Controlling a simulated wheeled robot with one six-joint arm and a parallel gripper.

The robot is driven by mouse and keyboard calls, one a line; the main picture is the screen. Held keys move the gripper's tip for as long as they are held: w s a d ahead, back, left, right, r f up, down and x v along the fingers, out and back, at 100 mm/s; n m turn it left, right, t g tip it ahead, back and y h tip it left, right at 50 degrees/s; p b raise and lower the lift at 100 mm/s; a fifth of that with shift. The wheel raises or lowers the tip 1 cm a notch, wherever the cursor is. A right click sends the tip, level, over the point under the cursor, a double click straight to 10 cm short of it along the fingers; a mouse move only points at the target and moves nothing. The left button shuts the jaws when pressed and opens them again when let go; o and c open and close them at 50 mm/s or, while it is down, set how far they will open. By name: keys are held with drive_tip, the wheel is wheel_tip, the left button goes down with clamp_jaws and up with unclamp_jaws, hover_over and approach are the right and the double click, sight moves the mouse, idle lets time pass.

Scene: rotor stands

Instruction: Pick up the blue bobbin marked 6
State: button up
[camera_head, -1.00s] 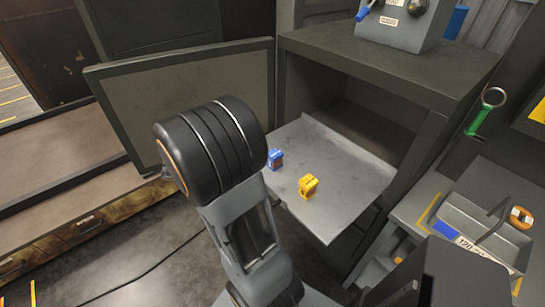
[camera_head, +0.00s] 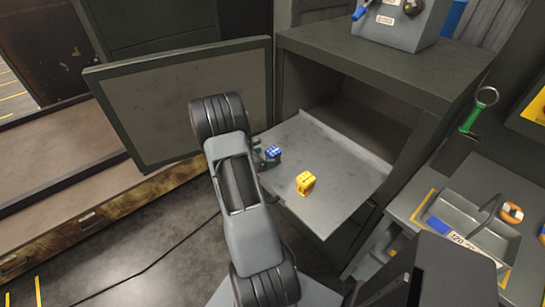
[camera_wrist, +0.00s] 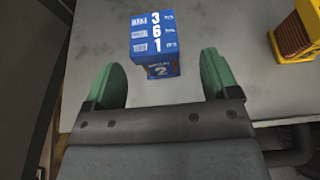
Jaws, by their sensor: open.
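The blue bobbin (camera_wrist: 155,38) stands on the pulled-out grey shelf (camera_wrist: 235,90). Its upper face bears white figures 3, 6 and 1, and its near face bears a 2. It also shows in the head view (camera_head: 273,153), on the left part of the shelf. My gripper (camera_wrist: 158,72) is open, its two green fingers pointing at the bobbin. The fingertips are near the bobbin's near end, one on each side, with gaps left and right. In the head view, my gripper (camera_head: 265,156) is partly hidden by my arm, just left of the bobbin.
A yellow bobbin (camera_head: 305,183) stands on the shelf to the right and shows at the wrist view's right edge (camera_wrist: 298,35). An open cabinet door (camera_head: 180,100) is at left. The cabinet (camera_head: 390,65) rises behind the shelf.

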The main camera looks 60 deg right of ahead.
sight(268, 156)
drive_tip(key=shift+w+p+x, duration=0.15)
drive_tip(key=shift+p+x, duration=0.3)
drive_tip(key=shift+x, duration=0.95)
drive_tip(key=shift+w+p+x, duration=0.1)
drive_tip(key=shift+p+x, duration=0.3)
drive_tip(key=shift+x, duration=1.05)
drive_tip(key=shift+c, duration=0.5)
drive_tip(key=c, duration=1.1)
